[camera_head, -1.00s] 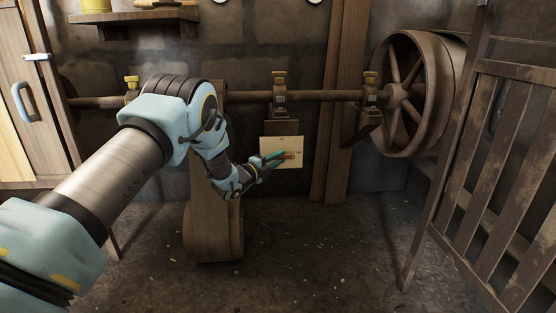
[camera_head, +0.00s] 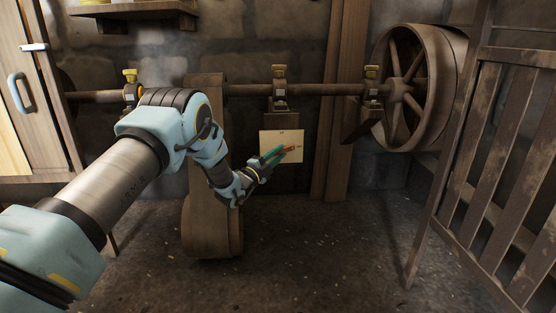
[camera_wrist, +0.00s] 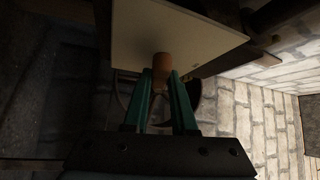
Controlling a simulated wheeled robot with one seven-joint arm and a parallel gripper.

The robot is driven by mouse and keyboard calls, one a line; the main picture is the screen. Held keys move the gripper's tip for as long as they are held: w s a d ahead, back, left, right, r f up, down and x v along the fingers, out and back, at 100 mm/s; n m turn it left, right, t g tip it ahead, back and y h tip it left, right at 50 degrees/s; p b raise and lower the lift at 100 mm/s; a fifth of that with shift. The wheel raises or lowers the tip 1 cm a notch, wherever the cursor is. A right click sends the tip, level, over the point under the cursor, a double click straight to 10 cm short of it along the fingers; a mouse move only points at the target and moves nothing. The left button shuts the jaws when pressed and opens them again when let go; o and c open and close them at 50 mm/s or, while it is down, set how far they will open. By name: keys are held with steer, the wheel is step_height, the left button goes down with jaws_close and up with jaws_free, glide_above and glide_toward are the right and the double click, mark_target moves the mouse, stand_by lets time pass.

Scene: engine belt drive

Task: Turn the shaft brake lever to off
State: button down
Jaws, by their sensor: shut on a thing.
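The shaft brake lever (camera_head: 289,149) shows as a small reddish-brown handle in front of a pale square plate (camera_head: 293,156) on the wall below the shaft. My gripper (camera_head: 275,157) reaches it from the lower left, its green fingers in front of the plate. In the wrist view the lever's brown rounded end (camera_wrist: 162,64) stands between the tips of the two green fingers (camera_wrist: 162,82). The fingers are shut on it. The rest of the lever is hidden by the fingers, and the small marks on the plate are too small to read.
The horizontal shaft (camera_head: 325,90) runs above the plate to a large spoked wheel (camera_head: 415,88). A broad brown belt (camera_head: 203,215) hangs left of the plate, behind my arm. A slatted wooden gate (camera_head: 490,165) stands at the right. The floor (camera_head: 320,255) in front is clear.

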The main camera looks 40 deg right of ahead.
steer(key=shift+s+d+f+n+t+y+b, duration=0.2)
steer(key=shift+n+t+y+b, duration=0.25)
steer(key=shift+n+t+b, duration=2.25)
steer(key=shift+s+d+f+n+t+y+b, duration=0.2)
steer(key=shift+n+t+y+b, duration=0.55)
steer(key=shift+n+t, duration=3.6)
steer(key=shift+s+d+f+n+t+y+b, duration=0.1)
steer(key=shift+d+f+n+t+y+b, duration=0.15)
steer(key=shift+n+t+b, duration=3.35)
steer(key=n+g+p, duration=0.2)
steer(key=n+p, duration=0.1)
steer(key=shift+n+g+y, duration=0.25)
steer(key=shift+y, duration=0.1)
steer(key=shift+r, duration=0.1)
steer(key=c, duration=0.7)
jaws_free()
steer(key=p+v, duration=0.4)
steer(key=v, duration=0.7)
steer(key=shift+w+p, duration=0.1)
steer(key=shift+p, duration=0.2)
